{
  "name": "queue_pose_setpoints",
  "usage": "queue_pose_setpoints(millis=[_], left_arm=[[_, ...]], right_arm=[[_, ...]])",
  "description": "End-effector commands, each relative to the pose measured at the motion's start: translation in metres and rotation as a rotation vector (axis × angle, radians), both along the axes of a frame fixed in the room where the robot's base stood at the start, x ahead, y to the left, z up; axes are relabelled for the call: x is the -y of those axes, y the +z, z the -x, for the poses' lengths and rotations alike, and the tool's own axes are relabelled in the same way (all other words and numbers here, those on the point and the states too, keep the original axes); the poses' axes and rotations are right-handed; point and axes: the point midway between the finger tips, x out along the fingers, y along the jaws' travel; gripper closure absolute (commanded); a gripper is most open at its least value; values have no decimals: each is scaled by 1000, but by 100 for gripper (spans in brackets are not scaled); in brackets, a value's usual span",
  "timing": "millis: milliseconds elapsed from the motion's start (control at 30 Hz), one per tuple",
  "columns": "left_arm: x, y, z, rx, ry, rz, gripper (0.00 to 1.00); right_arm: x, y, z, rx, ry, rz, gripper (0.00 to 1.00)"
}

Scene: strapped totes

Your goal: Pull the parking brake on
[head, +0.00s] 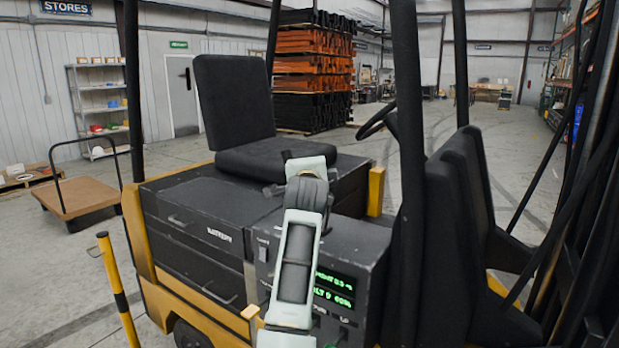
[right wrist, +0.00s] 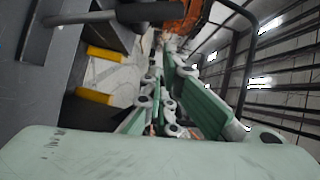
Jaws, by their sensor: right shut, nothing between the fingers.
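A forklift truck with a dark body and yellow frame (head: 205,285) fills the middle of the head view. My right arm reaches over its front panel, and the wrist hides much of my right gripper there. In the right wrist view the green-linked fingers of my right gripper (right wrist: 166,48) come together and hold nothing. A dark rod with a thicker end (right wrist: 150,13) crosses the top left of that view, apart from the fingers. I cannot tell whether it is the parking brake lever. No lever is clearly visible in the head view. My left gripper is out of view.
The black seat (head: 237,100) stands behind my wrist, with the steering wheel (head: 376,120) to its right. Dark uprights (head: 408,130) bound the right side. A yellow-and-black post (head: 118,285) and a flat trolley (head: 85,192) stand at left. A green-lit display (head: 334,287) is beside my arm.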

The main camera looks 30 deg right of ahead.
Motion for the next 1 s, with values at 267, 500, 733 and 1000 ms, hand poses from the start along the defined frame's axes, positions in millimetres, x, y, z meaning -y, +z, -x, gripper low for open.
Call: queue_pose_setpoints(millis=[267,500,733,1000], left_arm=[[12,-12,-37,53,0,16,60],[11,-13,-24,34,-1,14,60],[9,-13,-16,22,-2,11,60],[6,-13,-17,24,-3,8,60]], right_arm=[[-18,6,25,3,-1,1,100],[-20,7,28,0,-1,2,100],[-20,8,28,1,-1,1,100],[-20,-5,30,-29,2,18,100]])
